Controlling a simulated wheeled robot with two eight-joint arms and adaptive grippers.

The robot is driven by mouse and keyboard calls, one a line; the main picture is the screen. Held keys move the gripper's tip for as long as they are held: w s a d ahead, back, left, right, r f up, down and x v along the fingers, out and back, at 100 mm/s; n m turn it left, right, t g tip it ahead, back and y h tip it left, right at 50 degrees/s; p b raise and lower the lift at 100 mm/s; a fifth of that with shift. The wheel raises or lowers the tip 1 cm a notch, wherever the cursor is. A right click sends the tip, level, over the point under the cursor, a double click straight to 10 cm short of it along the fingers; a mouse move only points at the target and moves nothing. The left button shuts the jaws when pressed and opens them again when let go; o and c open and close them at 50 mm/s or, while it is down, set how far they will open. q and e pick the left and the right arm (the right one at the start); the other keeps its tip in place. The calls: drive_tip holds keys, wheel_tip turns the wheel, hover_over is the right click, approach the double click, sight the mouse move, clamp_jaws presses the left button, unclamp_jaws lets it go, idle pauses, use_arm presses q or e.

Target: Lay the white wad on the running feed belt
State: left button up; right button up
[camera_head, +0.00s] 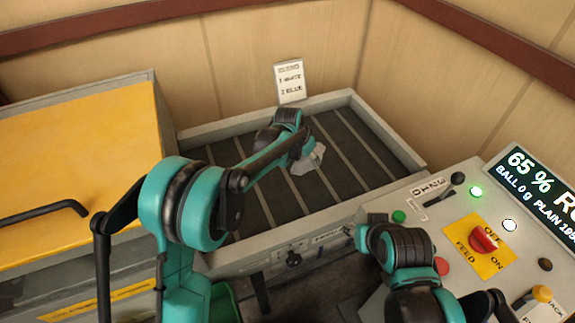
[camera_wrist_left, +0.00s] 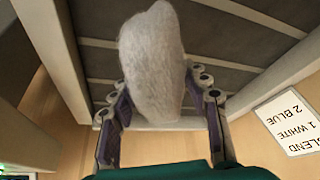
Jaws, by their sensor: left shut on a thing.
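The white wad (camera_head: 308,161) is a pale, fluffy lump over the feed belt (camera_head: 345,145), a dark surface with light cross slats in a grey frame. In the left wrist view the wad (camera_wrist_left: 152,62) stands between the two fingers and hides part of the belt (camera_wrist_left: 225,45). My left gripper (camera_wrist_left: 165,118) is shut on the wad. In the head view my left arm reaches across the belt and largely hides this gripper. Whether the wad touches the belt I cannot tell. My right gripper (camera_head: 362,234) is by the control panel's left edge; its jaws are unclear.
A sign reading "1 WHITE 2 BLUE" (camera_head: 290,82) stands behind the belt. The control panel (camera_head: 375,212) at right has a red feed knob (camera_head: 485,240), lit lamps and a display (camera_head: 540,190) reading 65 %. A yellow-lidded box (camera_head: 80,150) stands left.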

use_arm(q)
drive_tip(key=w+a+f, duration=0.1)
drive_tip(key=a, duration=0.1)
drive_tip(key=w+a+f+b, duration=0.1)
drive_tip(key=a+f, duration=0.1)
drive_tip(key=a, duration=0.1)
drive_tip(key=w+a+f+b, duration=0.1)
drive_tip(key=w+a+f, duration=0.1)
drive_tip(key=shift+a+f, duration=0.2)
drive_tip(key=shift+a, duration=0.1)
wheel_tip(320, 180, down, 4)
drive_tip(key=shift+b, duration=1.05)
drive_tip(key=shift+r, duration=0.1)
drive_tip(key=shift+f+b, duration=0.4)
drive_tip(key=shift+f, duration=0.25)
drive_tip(key=o, duration=1.3)
drive_tip(key=shift+c, duration=0.2)
